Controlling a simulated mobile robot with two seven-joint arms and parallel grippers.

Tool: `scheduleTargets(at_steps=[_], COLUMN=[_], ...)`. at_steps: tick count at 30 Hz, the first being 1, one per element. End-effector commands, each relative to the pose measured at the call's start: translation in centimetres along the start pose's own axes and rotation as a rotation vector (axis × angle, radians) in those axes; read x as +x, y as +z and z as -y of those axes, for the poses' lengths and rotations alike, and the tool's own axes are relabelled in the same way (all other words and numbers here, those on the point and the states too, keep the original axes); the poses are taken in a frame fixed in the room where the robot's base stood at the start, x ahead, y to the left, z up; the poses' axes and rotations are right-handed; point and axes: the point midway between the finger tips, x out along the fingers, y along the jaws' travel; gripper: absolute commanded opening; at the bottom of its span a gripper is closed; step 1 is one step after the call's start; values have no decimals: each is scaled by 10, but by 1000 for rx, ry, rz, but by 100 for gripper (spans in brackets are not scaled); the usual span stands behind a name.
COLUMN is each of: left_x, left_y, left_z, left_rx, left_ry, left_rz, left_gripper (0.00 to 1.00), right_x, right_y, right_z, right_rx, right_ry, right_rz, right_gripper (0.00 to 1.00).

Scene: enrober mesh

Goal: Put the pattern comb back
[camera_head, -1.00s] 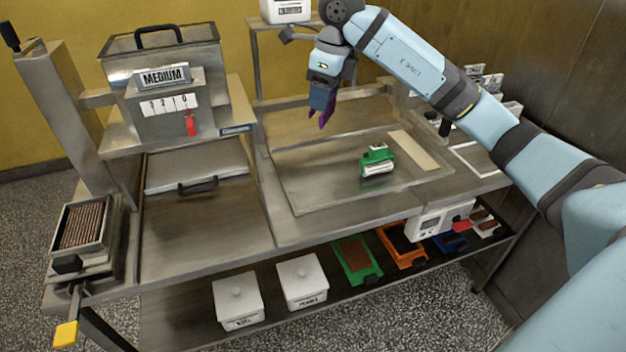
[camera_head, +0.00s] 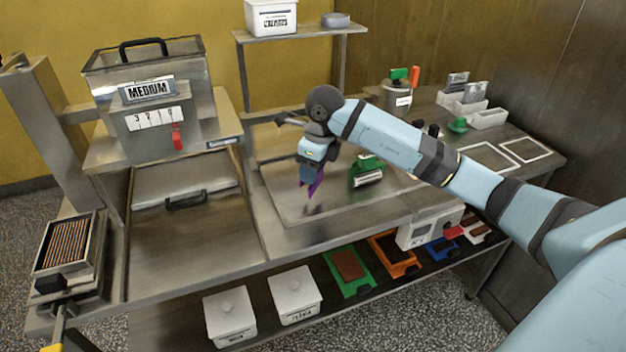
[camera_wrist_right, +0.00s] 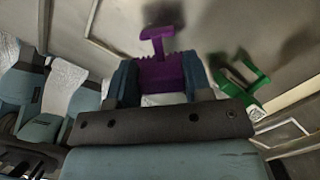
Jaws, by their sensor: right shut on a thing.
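My right gripper (camera_head: 312,178) is shut on a purple comb-like tool (camera_head: 315,187), which I take for the pattern comb. In the head view it hangs down over the steel tray area, left of a green tool (camera_head: 367,170). In the right wrist view the purple tool (camera_wrist_right: 160,68) sits between the fingers of the gripper (camera_wrist_right: 160,82), its T-shaped end pointing away. At the back right, a grey pot (camera_head: 398,98) holds a green and an orange handle. My left gripper is not in view.
A hopper marked MEDIUM (camera_head: 150,90) stands at the left. Behind is a raised shelf (camera_head: 300,33) with a white tub (camera_head: 270,17). White bins (camera_head: 488,118), a green item (camera_head: 458,124) and white outlined squares (camera_head: 525,149) are at the right. Bare steel lies around the tray.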

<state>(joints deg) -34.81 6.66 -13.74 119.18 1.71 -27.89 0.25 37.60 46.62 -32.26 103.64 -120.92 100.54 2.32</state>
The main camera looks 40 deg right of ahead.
Motion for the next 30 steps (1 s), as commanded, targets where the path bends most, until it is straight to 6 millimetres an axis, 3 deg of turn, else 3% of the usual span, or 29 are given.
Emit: scheduleTargets(at_steps=[6, 17, 18, 21, 30], left_x=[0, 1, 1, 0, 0], left_y=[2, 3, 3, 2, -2], left_z=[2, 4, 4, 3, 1], left_rx=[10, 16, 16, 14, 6], left_ry=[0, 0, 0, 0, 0], left_rz=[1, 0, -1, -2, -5], left_gripper=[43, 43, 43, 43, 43], right_x=[33, 38, 38, 37, 35], right_y=[-5, -6, -6, -6, -6], right_z=[-1, 0, 0, 0, 0], right_rx=[0, -1, -1, -1, -1], right_ry=[3, 1, 1, 1, 1], right_rz=[-3, -2, -2, -1, -1], right_gripper=[25, 25, 49, 72, 72])
